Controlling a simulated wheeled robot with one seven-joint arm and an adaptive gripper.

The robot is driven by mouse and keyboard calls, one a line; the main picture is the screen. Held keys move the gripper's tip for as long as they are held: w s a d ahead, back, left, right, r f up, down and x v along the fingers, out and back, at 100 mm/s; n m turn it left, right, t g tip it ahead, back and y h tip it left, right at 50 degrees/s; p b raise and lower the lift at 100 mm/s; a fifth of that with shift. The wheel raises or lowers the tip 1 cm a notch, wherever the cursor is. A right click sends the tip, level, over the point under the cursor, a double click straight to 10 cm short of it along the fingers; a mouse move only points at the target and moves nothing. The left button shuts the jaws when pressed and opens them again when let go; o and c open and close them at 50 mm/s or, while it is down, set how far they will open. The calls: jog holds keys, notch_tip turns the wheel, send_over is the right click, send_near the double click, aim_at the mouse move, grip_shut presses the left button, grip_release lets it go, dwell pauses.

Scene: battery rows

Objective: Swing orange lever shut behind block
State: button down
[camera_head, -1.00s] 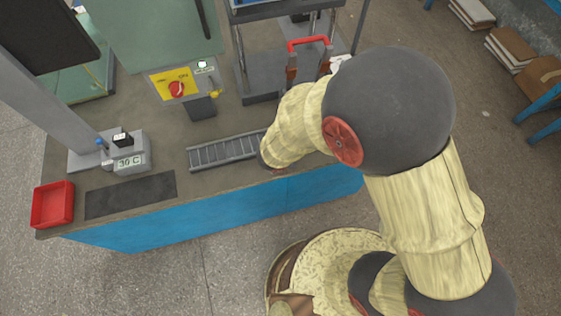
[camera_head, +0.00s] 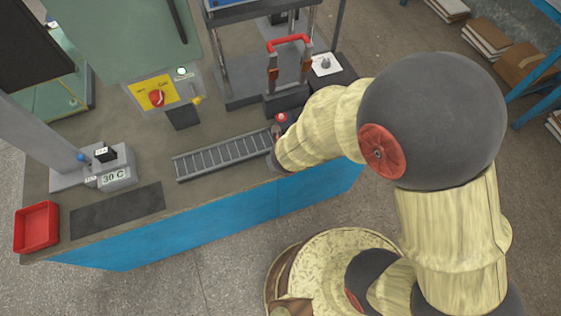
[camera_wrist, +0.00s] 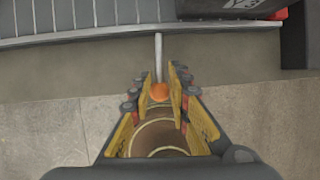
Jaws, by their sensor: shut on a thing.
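In the wrist view the orange knob (camera_wrist: 160,92) of the lever sits between the two yellow fingers of my gripper (camera_wrist: 160,85), which is shut on it. The lever's thin grey rod (camera_wrist: 158,57) runs from the knob up toward the slotted rail (camera_wrist: 95,14). In the head view the lever and my fingertips are hidden by my arm near the right end of the rail (camera_head: 222,154). A small black block (camera_head: 104,154) sits on the grey 30 C device (camera_head: 117,174) at the left. I cannot tell whether a block stands by the lever.
A dark lettered box (camera_wrist: 235,9) with a red corner is at the upper right of the wrist view. The head view shows a red button (camera_head: 282,117), a press with a red handle (camera_head: 289,41), a red tray (camera_head: 37,227) and a dark mat (camera_head: 117,210).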

jog(key=shift+s+f, duration=0.1)
jog(key=c, duration=1.7)
grip_release()
jog(key=shift+o, duration=0.2)
jog(key=v, duration=1.2)
